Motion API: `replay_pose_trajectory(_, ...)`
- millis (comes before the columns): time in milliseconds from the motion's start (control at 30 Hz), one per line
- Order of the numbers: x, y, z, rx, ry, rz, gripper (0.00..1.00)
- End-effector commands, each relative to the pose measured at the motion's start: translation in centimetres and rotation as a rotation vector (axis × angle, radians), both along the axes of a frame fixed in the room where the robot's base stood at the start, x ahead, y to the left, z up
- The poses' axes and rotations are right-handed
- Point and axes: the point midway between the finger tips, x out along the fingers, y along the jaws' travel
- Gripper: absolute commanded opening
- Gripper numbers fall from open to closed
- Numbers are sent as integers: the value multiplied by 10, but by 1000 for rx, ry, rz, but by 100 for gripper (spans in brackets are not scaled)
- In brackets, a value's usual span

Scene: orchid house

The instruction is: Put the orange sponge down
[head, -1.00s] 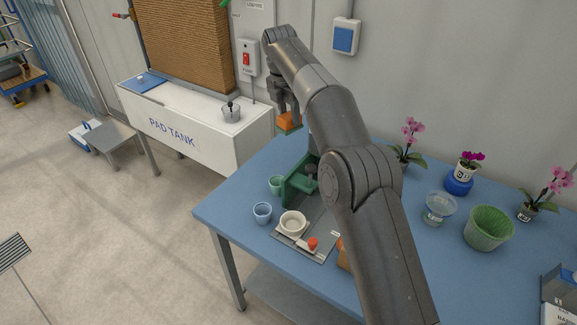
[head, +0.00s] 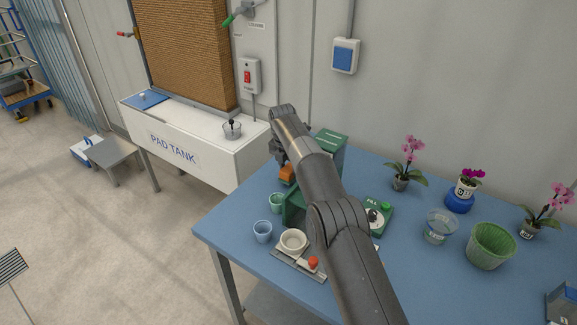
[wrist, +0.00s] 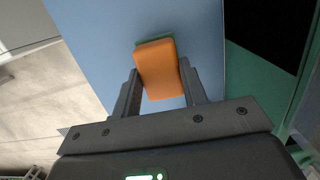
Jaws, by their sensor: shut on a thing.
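The orange sponge (wrist: 158,72) is held between the two fingers of my gripper (wrist: 160,92) in the wrist view, with a green layer on its far side. The blue table top (wrist: 195,35) shows behind it; I cannot tell whether the sponge touches it. In the head view the sponge (head: 287,173) is small at the far left part of the blue table (head: 222,222), just behind the green cup (head: 277,202). My gripper (head: 283,165) there is partly hidden by my arm.
The white pad tank (head: 215,160) stands beyond the table's left edge.

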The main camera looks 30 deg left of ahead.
Motion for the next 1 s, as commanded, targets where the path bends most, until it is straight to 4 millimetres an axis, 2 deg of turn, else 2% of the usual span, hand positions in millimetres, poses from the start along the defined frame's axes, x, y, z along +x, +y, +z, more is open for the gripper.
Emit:
replay_pose_trajectory(100, 0, 0, -15, -2, 0, 0, 13)
replay_pose_trajectory(200, 0, 0, -20, -1, 0, 0, 13)
replay_pose_trajectory(600, 0, 0, -24, -1, 1, -1, 13)
replay_pose_trajectory(633, 0, 0, -24, -1, 0, -1, 42)
replay_pose_trajectory(867, 0, 0, -24, -1, 0, -1, 60)
replay_pose_trajectory(1000, 0, 0, -24, -1, 0, -1, 61)
